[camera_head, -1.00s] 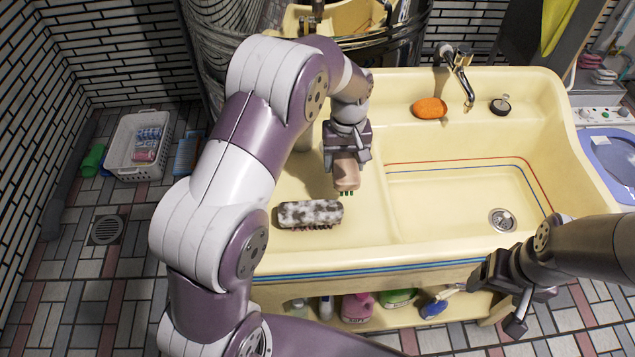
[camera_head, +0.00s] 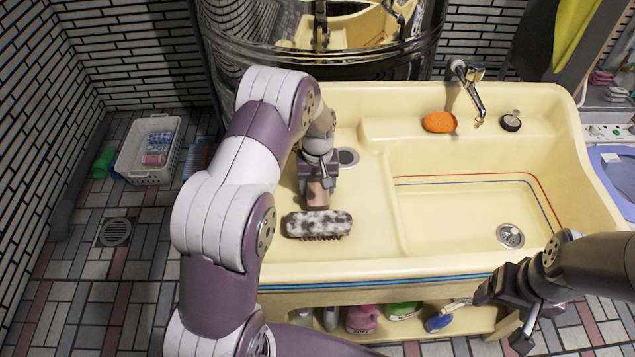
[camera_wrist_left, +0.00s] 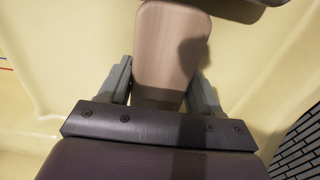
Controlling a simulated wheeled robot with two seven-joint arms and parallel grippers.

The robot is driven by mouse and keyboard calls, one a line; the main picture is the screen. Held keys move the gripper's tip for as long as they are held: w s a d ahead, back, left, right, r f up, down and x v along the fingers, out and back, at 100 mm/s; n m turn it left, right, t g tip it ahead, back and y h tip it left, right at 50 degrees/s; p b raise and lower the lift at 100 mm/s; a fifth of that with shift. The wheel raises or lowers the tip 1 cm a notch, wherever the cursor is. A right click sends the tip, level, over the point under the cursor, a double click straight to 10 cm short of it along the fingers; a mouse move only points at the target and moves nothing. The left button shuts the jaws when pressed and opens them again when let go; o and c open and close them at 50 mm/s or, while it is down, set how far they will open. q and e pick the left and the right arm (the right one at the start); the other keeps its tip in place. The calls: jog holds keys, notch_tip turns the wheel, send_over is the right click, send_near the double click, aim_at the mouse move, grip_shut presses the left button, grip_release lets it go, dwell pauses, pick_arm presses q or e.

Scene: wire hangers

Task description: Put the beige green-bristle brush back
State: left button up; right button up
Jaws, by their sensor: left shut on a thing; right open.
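The beige brush (camera_head: 317,194) is held upright in my left gripper (camera_head: 318,177), over the left drainboard of the yellow sink (camera_head: 365,236). It is just behind the grey-white speckled brush (camera_head: 318,224); I cannot tell whether they touch. Its green bristles are hidden now. In the left wrist view, the smooth beige back of the brush (camera_wrist_left: 170,50) sits between the two grey fingers of the left gripper (camera_wrist_left: 162,88). My right gripper (camera_head: 513,308) is open and empty in front of the sink's right front edge.
An orange sponge (camera_head: 439,122) and a dark round stopper (camera_head: 511,122) lie on the back ledge by the tap (camera_head: 467,88). A white basket (camera_head: 149,149) stands on the floor at left. Bottles (camera_head: 362,319) and a blue brush (camera_head: 438,322) are under the sink.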

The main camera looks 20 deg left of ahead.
aim_at(318, 183)
pick_arm(q)
jog(key=o, duration=1.1)
jog(key=shift+r, duration=0.2)
notch_tip(318, 183, up, 12)
jog(key=s+d+m, duration=0.1)
jog(key=s+d, duration=0.1)
jog(key=s, duration=0.4)
jog(key=s+d+r+m+t, duration=0.1)
jog(key=s+d+m, duration=0.1)
jog(key=s, duration=0.5)
jog(key=s+d+m, duration=0.2)
jog(key=s, duration=0.5)
jog(key=shift+s+r, duration=0.15)
